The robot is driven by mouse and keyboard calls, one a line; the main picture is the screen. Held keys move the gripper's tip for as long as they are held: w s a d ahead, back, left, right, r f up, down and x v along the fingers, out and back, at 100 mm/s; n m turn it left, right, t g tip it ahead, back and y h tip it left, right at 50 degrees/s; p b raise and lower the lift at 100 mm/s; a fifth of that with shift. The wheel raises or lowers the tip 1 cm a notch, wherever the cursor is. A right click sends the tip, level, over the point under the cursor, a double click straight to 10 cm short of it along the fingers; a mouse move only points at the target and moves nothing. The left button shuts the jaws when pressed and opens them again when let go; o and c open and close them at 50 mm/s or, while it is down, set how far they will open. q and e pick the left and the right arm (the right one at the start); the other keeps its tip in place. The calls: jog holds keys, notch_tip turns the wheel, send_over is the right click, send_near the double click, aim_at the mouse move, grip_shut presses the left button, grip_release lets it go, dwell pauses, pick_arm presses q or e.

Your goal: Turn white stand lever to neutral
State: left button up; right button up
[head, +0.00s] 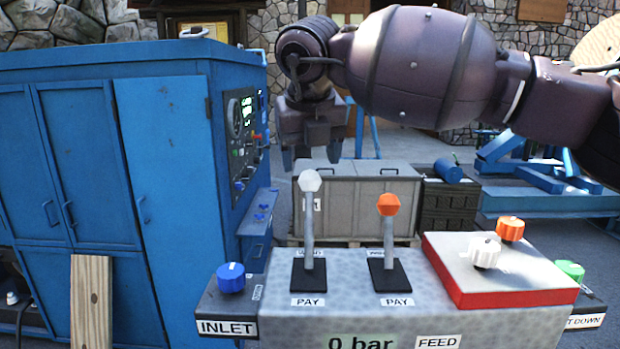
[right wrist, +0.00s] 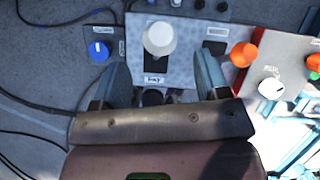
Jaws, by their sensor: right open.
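The white lever (head: 308,225) stands upright in a black slot on the left of the grey control box, with a white ball knob on top. Labels sit behind and in front of the slot; the front one reads PAY. My right gripper (head: 311,158) points down above the white knob, its jaws open and empty. In the right wrist view the white knob (right wrist: 159,38) shows between and beyond the two spread fingers (right wrist: 162,75), with no contact visible. My left gripper is not in view.
An orange-knobbed lever (head: 388,204) stands close on the right. A red-edged panel (head: 510,285) with white and orange knobs lies farther right, a blue knob (head: 231,278) at left. A tall blue cabinet (head: 160,130) fills the left side. A grey crate (head: 345,215) stands behind.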

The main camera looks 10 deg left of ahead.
aim_at(310, 173)
jog(key=x, duration=0.4)
jog(key=shift+w+f+p, duration=0.1)
jog(key=shift+w+p, duration=0.05)
jog(key=shift+p, duration=0.2)
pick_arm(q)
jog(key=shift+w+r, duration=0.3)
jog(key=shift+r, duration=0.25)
pick_arm(e)
jog(key=shift+x, duration=1)
jog(key=shift+c, duration=0.5)
